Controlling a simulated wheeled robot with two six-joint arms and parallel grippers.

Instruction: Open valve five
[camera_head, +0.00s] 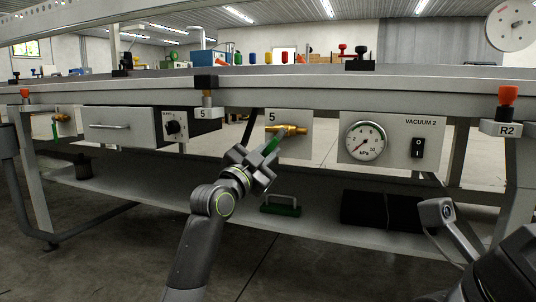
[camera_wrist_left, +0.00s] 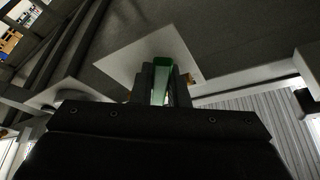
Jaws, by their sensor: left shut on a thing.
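Valve five is a brass valve (camera_head: 289,130) on a pale plate marked 5 (camera_head: 273,117), hung under the bench's front edge. Its green lever handle (camera_head: 271,146) slants down and left from the brass body. My left gripper (camera_head: 266,156) is shut on the green handle. In the left wrist view the green handle (camera_wrist_left: 162,78) shows between the two fingers, with the pale plate behind it. The fingers hide part of the handle and most of the valve body. Of my right arm, only links and a camera show at the lower right; its gripper is out of view.
Right of the valve is the VACUUM 2 panel (camera_head: 396,157) with a gauge and a black switch. Another brass valve (camera_head: 62,118) with a green handle is at far left. A lower shelf (camera_head: 150,178) runs below.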

